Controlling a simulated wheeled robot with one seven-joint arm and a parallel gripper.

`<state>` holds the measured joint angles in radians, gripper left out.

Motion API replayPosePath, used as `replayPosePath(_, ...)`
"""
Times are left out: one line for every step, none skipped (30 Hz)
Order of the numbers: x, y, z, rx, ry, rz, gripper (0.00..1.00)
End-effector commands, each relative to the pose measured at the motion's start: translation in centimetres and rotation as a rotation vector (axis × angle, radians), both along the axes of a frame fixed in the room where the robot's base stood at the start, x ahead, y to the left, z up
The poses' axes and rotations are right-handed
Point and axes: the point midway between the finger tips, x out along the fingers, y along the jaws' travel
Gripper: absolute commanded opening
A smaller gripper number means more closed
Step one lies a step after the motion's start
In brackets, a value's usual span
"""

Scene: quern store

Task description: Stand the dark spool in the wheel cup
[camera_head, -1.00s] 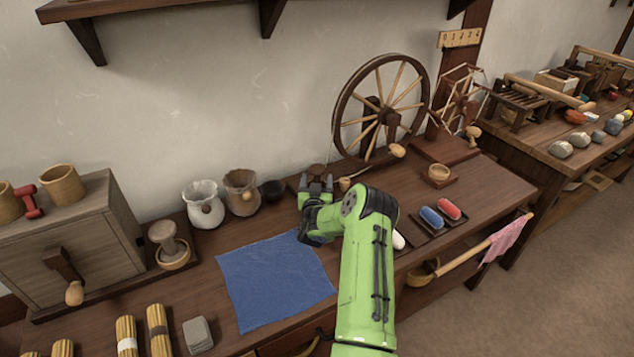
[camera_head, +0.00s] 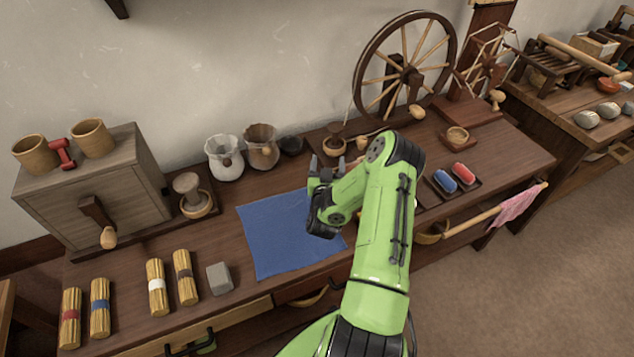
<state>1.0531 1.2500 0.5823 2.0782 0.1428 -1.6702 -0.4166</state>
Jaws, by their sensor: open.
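A dark spool (camera_head: 335,129) shows at the foot of the large spinning wheel (camera_head: 408,75). It looks upright in a round wooden cup, the wheel cup (camera_head: 334,149), on the wheel's dark base. How deep it sits is too small to tell. My gripper (camera_head: 325,167) is open and empty. It is in front of the cup, over the back right part of the blue cloth, apart from the spool.
A paler spool (camera_head: 187,184) stands in another cup by the grey box (camera_head: 95,185). The blue cloth (camera_head: 280,235) lies flat.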

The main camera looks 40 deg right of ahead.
Motion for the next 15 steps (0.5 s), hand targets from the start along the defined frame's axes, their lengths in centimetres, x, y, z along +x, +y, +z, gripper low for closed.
replayPosePath(1.2,0.8,1.1,-0.001,0.014,0.047,0.71)
replayPosePath(2.1,1.5,1.9,0.004,0.030,0.086,0.71)
replayPosePath(3.4,2.7,3.1,0.010,0.063,0.148,0.71)
replayPosePath(4.4,3.8,4.1,0.016,0.091,0.197,0.71)
replayPosePath(5.2,5.0,5.1,0.024,0.124,0.247,0.71)
replayPosePath(6.1,6.7,6.3,0.034,0.170,0.306,0.71)
replayPosePath(6.6,8.0,7.3,0.042,0.206,0.347,0.71)
replayPosePath(6.9,9.3,8.3,0.047,0.243,0.385,0.71)
replayPosePath(7.1,11.2,9.6,0.058,0.294,0.432,0.71)
replayPosePath(7.1,12.5,10.6,0.064,0.333,0.464,0.71)
replayPosePath(6.9,14.0,11.7,0.072,0.372,0.494,0.71)
replayPosePath(6.4,15.8,13.0,0.083,0.423,0.526,0.71)
replayPosePath(5.7,17.1,14.0,0.092,0.461,0.546,0.71)
replayPosePath(5.0,18.5,14.9,0.102,0.499,0.564,0.71)
replayPosePath(3.7,20.2,16.2,0.115,0.545,0.585,0.71)
